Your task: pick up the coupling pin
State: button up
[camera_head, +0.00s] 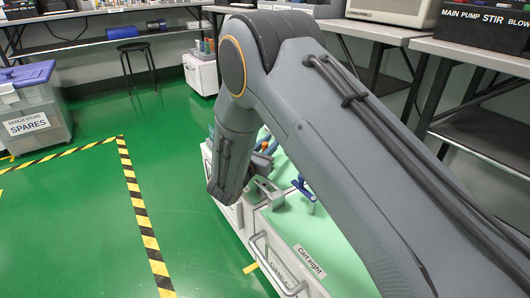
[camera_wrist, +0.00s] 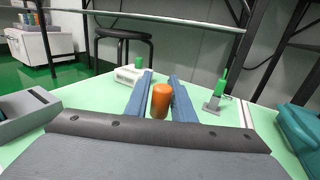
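An orange rounded upright piece (camera_wrist: 161,101), which I take to be the coupling pin, stands between the two blue fingers of my gripper (camera_wrist: 163,88) in the wrist view. Slim gaps seem to show beside it, so the fingers look open around it. Its lower end is hidden behind my dark gripper body. In the head view a small orange spot (camera_head: 264,145) shows beside my arm's end, and my fingers are mostly hidden there. The pale green cart top (camera_head: 335,245) lies below.
In the wrist view, a green-topped tester (camera_wrist: 216,95) stands right of the fingers and a white device (camera_wrist: 128,75) behind them. A grey tray (camera_wrist: 25,112) is at left and a teal case (camera_wrist: 300,125) at right. A blue-handled item (camera_head: 304,190) stands on the cart.

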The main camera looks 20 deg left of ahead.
grip_shut()
